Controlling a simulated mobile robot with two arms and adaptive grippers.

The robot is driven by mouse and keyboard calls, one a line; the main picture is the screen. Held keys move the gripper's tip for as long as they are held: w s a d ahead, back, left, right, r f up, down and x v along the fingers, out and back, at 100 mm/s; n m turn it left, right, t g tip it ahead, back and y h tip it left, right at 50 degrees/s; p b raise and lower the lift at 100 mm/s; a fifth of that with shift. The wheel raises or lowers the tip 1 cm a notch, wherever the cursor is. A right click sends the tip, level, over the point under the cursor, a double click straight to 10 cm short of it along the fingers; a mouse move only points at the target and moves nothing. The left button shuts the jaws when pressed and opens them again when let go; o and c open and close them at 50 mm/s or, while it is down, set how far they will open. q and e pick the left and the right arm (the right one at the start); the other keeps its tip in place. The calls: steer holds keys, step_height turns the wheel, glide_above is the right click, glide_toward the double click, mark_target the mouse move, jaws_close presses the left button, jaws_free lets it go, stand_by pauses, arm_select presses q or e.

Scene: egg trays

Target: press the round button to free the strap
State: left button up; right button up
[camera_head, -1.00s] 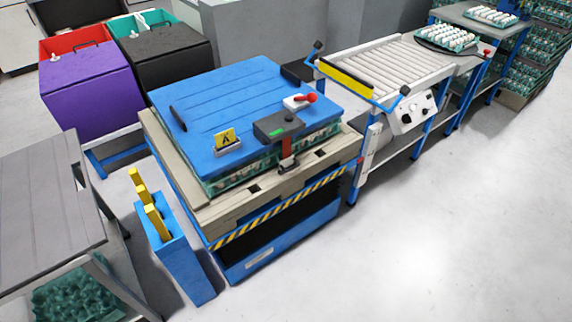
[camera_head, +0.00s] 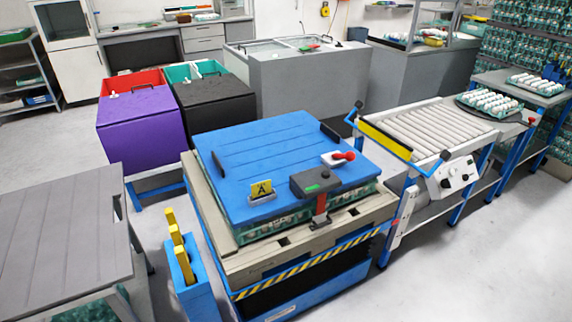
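A blue lid (camera_head: 255,165) lies flat over a stack of egg trays (camera_head: 270,226) on a wooden pallet. A dark buckle box (camera_head: 308,186) sits on the lid's front right part, with a small green patch on top. A small dark round shape (camera_head: 325,174) on the box may be the round button; it is too small to tell. A red strap (camera_head: 320,204) runs down from the box over the stack's front edge to a dark fitting (camera_head: 321,220). Neither of my grippers is in view.
A red-handled lever (camera_head: 343,156) and a yellow "A" sign (camera_head: 262,190) stand on the lid. A roller conveyor (camera_head: 430,125) is at the right, a blue holder with yellow pieces (camera_head: 186,270) at the front left, a grey table (camera_head: 60,235) at the left. Open floor (camera_head: 480,270) lies front right.

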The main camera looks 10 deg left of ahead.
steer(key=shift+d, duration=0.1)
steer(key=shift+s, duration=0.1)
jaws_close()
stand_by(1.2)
